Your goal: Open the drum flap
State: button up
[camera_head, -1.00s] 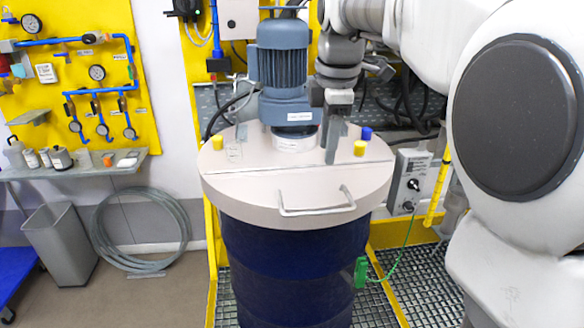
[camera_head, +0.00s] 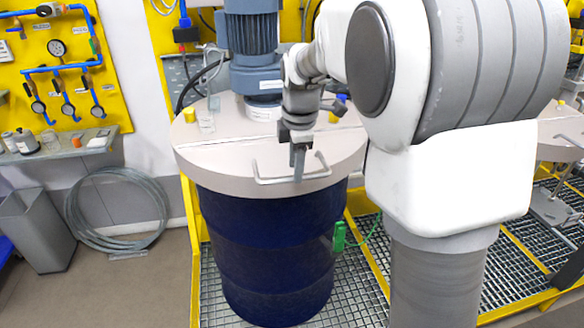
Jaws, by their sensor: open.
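The drum flap (camera_head: 225,167) is the front part of the light lid on a dark blue drum (camera_head: 265,255), and it lies flat and closed. Its metal handle (camera_head: 268,181) is a bar along the front of the flap. My gripper (camera_head: 299,178) is open and points down at the right half of the handle. Its fingers overlap the bar in the picture; I cannot tell whether the bar lies between them or whether they touch it.
A blue-grey agitator motor (camera_head: 252,45) stands on the back of the lid. A yellow cap (camera_head: 189,115) sits at the lid's left. A green clamp (camera_head: 340,236) is on the drum's right side. A grey bin (camera_head: 38,228) stands left on open floor.

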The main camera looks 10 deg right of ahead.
jog(key=shift+w+f, duration=0.2)
jog(key=shift+f, duration=0.8)
grip_shut()
dwell(0.8)
